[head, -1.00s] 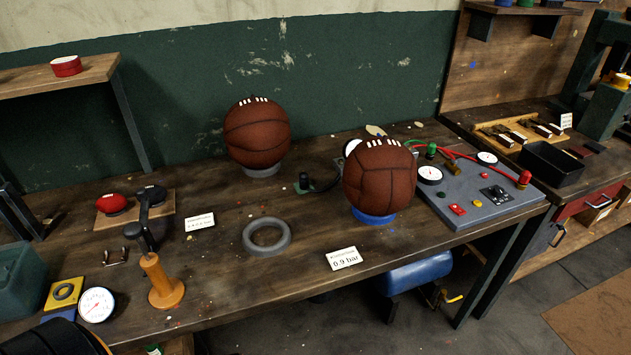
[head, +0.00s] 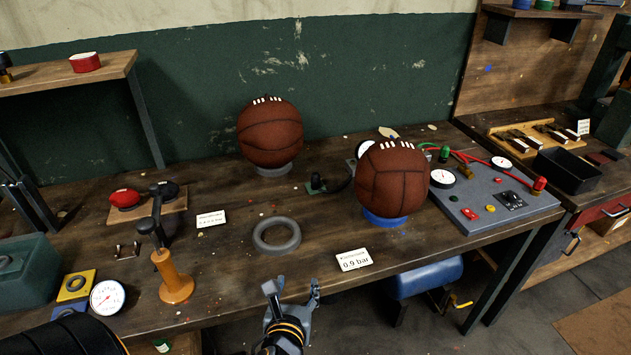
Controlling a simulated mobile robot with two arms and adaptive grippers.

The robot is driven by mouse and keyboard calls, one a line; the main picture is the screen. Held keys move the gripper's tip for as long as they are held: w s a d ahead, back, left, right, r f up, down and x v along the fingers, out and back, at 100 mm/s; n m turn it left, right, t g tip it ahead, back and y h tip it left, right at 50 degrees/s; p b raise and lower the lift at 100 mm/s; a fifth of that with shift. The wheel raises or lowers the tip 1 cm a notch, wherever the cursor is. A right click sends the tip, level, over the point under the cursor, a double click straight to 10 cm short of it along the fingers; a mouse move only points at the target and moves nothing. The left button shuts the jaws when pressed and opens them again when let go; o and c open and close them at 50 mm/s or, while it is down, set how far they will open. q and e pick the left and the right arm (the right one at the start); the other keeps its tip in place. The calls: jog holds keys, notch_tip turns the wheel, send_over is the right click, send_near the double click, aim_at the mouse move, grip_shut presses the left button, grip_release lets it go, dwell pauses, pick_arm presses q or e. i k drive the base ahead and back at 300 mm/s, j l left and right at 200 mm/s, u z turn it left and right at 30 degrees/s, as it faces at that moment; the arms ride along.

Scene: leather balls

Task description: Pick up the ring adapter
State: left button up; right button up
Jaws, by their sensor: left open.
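I cannot tell for sure which thing is the ring adapter. A thick grey ring (head: 277,249) lies flat and empty on the workbench, left of the front ball. A small yellow square plate with a dark ring on it (head: 75,283) lies at the left front, beside a round gauge. My left gripper (head: 292,287) is at the bottom middle, in front of the bench's front edge, its fingers apart and empty. It is below the grey ring in the picture and apart from it. My right gripper is out of view.
A brown leather ball (head: 270,134) sits on a grey ring at the back; another (head: 394,178) sits on a blue ring (head: 386,219). An orange-handled pump (head: 175,283) stands to the left. A gauge panel (head: 485,205) is at right.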

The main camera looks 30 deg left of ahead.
aim_at(314, 176)
jog(key=i+j, duration=0.7)
jog(key=i, duration=0.2)
